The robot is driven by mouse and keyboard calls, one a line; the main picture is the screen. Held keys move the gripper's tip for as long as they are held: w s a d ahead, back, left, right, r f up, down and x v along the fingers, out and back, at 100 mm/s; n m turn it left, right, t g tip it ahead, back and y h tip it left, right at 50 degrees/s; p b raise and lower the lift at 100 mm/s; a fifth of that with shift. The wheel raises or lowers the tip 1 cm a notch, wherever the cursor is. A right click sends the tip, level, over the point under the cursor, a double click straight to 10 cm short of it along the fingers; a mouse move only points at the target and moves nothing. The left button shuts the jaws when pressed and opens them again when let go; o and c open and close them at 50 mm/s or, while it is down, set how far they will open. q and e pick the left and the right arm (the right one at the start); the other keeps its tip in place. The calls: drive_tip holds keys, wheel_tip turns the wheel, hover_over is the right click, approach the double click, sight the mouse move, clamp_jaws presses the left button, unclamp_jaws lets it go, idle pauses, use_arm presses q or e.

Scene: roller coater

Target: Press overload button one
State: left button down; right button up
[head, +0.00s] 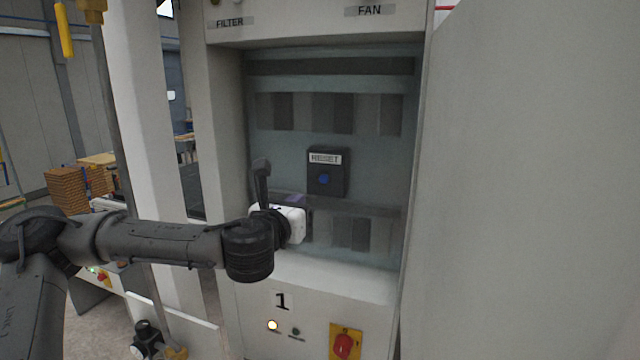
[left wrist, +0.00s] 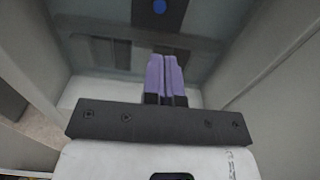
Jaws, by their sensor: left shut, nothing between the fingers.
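A black box labelled RESET (head: 327,172) with a blue round button (head: 323,179) is on the back panel of the cabinet recess. The blue button also shows at the top of the left wrist view (left wrist: 159,6). My left gripper (head: 296,199) is inside the recess, below and left of the box, apart from it. Its purple fingers (left wrist: 166,76) are shut together with nothing between them. My right gripper is not in view.
Below the label are a lit yellow lamp (head: 272,325), a dark green button (head: 295,331) and a red rotary switch (head: 343,346) on a yellow plate. Side walls bound the recess. A large pale panel (head: 520,190) fills the right. Brown stacked boxes (head: 72,192) stand far left.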

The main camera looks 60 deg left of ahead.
use_arm(q)
drive_tip(key=p, duration=0.6)
approach(323, 180)
drive_tip(key=x, duration=0.3)
drive_tip(key=shift+w+a+r+p, duration=0.1)
drive_tip(key=shift+w+a+p, duration=0.2)
drive_tip(key=shift+w+p, duration=0.2)
drive_tip(key=shift+p+x, duration=0.5)
drive_tip(key=shift+x, duration=1.2)
